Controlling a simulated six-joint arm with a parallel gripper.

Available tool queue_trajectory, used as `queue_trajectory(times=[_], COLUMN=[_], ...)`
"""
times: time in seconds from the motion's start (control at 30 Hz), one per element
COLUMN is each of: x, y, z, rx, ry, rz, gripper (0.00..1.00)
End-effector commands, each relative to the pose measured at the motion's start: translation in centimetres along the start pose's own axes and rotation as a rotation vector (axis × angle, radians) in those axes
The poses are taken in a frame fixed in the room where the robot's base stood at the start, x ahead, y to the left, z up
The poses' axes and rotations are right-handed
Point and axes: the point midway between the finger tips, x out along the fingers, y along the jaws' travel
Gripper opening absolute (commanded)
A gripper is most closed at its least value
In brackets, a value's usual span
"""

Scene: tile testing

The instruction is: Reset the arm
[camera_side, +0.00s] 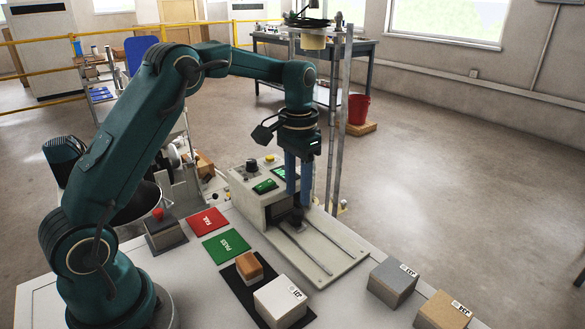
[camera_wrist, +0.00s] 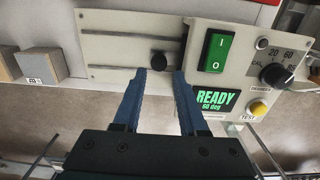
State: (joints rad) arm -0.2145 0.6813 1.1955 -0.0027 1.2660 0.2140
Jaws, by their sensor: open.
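My gripper (camera_side: 298,196) points down over the inner end of the tester's flat plate (camera_side: 318,262). Its two blue fingers are apart with nothing held between them. In the wrist view my gripper (camera_wrist: 160,74) has its fingertips just short of a small black knob (camera_wrist: 158,60), which lies in line with the gap. Whether the fingers touch the knob cannot be told. The tester (camera_wrist: 231,80) has a green rocker switch (camera_wrist: 217,52), a dial (camera_wrist: 275,74), a yellow button (camera_wrist: 259,109) and a display (camera_wrist: 215,98) reading "READY 60 deg".
A red FAIL pad (camera_side: 208,221), a green PASS pad (camera_side: 226,246) and a box with a red button (camera_side: 158,213) stand left. A brown block (camera_side: 249,268) and white block (camera_side: 279,303) sit on a black mat. Grey (camera_side: 392,281) and tan (camera_side: 443,312) blocks stand right.

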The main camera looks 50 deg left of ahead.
Motion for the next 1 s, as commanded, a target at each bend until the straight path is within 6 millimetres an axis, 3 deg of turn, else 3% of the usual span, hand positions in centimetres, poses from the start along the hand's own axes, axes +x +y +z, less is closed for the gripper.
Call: queue_trajectory(times=[0.13,0.57,0.77,1.0], x=[-1.2,-1.6,-6.0,-11.3], y=[-0.3,0.0,1.3,3.9], z=[-0.1,-0.1,0.3,4.8], rx=[-0.002,0.005,0.036,0.073], ry=[0.01,0.013,0.112,0.246], rz=[-0.01,-0.007,-0.026,-0.042], gripper=[0.6,0.6,0.6,0.6])
